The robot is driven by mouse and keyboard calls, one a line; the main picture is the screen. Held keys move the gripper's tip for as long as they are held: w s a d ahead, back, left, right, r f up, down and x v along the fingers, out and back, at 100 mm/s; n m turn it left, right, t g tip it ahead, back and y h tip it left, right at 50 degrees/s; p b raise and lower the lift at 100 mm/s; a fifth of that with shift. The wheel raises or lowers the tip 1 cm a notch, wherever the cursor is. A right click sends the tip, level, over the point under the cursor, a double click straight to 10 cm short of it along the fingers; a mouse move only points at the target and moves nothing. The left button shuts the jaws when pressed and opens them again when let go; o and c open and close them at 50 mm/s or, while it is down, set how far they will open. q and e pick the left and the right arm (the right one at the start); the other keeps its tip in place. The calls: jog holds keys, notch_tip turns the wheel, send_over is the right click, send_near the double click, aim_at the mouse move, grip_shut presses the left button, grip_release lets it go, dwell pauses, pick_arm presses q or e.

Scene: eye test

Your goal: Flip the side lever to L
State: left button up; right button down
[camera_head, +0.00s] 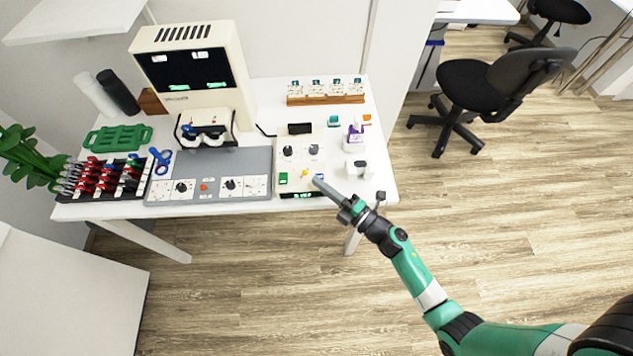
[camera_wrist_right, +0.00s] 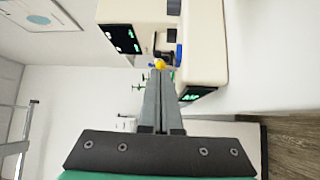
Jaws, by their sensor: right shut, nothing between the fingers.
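A cream control box (camera_head: 318,151) sits at the right of the white table, with dark knobs (camera_head: 288,151) on top and green, yellow and blue buttons near its front. My right gripper (camera_head: 317,180) reaches in from the lower right, its shut, empty fingers at the box's front edge by the blue button (camera_head: 319,176). In the right wrist view the shut fingers (camera_wrist_right: 160,78) point at the box, with the yellow button (camera_wrist_right: 160,64) just beyond the tips. I cannot tell whether they touch it. I cannot make out a side lever or an L mark. My left gripper is not in view.
A grey panel (camera_head: 213,160) with knobs lies left of the box, before a cream vision tester (camera_head: 222,57) with a dark screen. A wooden rack (camera_head: 325,100) stands behind the box. A small white device (camera_head: 359,169) sits to its right, near the table edge.

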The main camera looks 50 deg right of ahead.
jog(key=shift+w, duration=0.9)
jog(key=shift+r, duration=0.1)
